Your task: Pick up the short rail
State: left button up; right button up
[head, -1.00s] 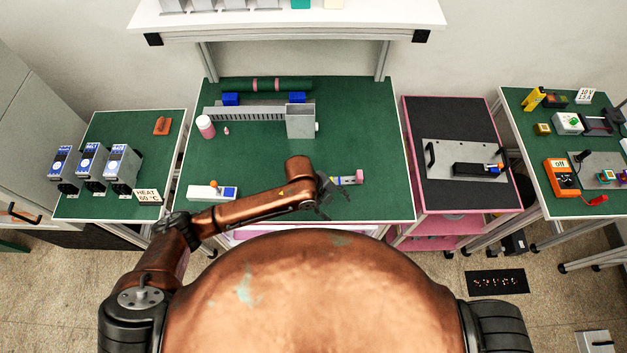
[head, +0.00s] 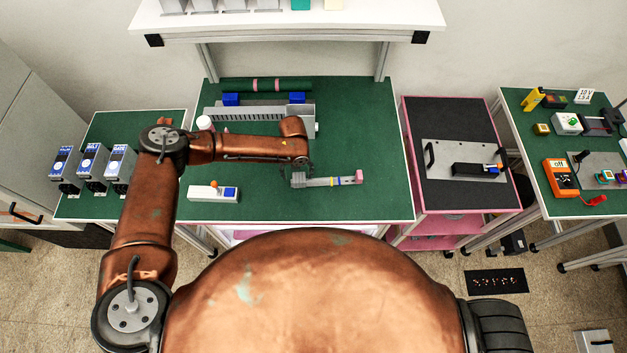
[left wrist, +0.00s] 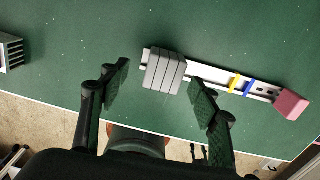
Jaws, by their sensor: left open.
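The short rail (head: 335,181) lies flat on the green bench top near its front. It is a silvery strip with a grey ribbed block (left wrist: 163,72) at one end, yellow and blue bands, and a pink cap (left wrist: 291,104) at the other end. My left gripper (head: 302,170) is over the block end of the rail. In the left wrist view its two fingers (left wrist: 160,78) are apart and empty, with the grey block between them in the picture. I cannot tell how high the tips are above it. My right gripper is not in view.
A white box with an orange knob (head: 213,193) stands left of the rail. A grey slotted duct (head: 245,113), blue blocks and a green roll (head: 267,85) lie behind. A white bottle (head: 204,123) is partly behind my arm. The bench right of the rail is clear.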

aim_at(299, 177)
pick_arm(q)
jog(key=shift+d+f+p, duration=0.15)
jog(key=shift+f+p, duration=0.1)
jog(key=shift+f, duration=0.9)
jog(key=shift+d+f+p, duration=0.15)
jog(key=shift+f+p, duration=0.1)
jog(key=shift+f, duration=0.9)
jog(key=shift+c, duration=0.7)
jog(key=c, duration=1.3)
